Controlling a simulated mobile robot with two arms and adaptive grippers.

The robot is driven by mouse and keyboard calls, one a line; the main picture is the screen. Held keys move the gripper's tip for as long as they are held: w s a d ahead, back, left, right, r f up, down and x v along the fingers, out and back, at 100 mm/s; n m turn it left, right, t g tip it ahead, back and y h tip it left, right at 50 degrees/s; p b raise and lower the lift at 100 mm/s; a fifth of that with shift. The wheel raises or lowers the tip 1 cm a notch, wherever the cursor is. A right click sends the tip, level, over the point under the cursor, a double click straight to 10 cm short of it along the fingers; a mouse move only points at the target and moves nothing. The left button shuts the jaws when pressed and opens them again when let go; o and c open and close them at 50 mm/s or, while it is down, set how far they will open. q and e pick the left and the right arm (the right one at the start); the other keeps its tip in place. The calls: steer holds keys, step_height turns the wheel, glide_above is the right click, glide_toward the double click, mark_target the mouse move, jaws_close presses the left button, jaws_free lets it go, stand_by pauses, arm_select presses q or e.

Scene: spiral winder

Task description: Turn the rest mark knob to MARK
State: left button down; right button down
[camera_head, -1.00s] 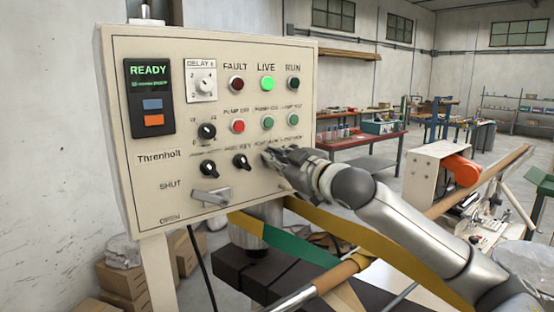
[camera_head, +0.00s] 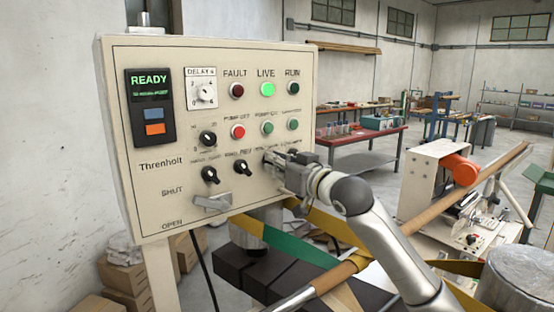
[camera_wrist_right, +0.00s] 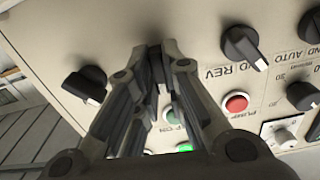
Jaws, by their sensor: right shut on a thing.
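The cream control panel (camera_head: 150,215) fills the left of the head view, with a row of black pointer knobs below its lamps. My right gripper (camera_head: 270,160) is at the panel face, shut on a black knob (camera_wrist_right: 163,80) to the right of the FWD REV knob (camera_head: 241,167). The fingers hide most of the held knob; its label and pointer direction cannot be read. In the wrist view, the FWD REV knob (camera_wrist_right: 243,45) is right of the fingers. Another black knob (camera_wrist_right: 85,88) is to their left, clear of them. My left gripper is not in view.
A grey SHUT/OPEN lever (camera_head: 212,201) sits low on the panel.

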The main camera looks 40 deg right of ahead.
steer(key=m+p, duration=0.3)
steer(key=m, duration=0.3)
stand_by(0.5)
steer(key=c, duration=1.5)
jaws_free()
steer(key=shift+w+f, duration=0.1)
steer(key=s, duration=0.4)
steer(key=s+a, duration=0.1)
steer(key=s, duration=0.7)
steer(key=shift+a, duration=0.15)
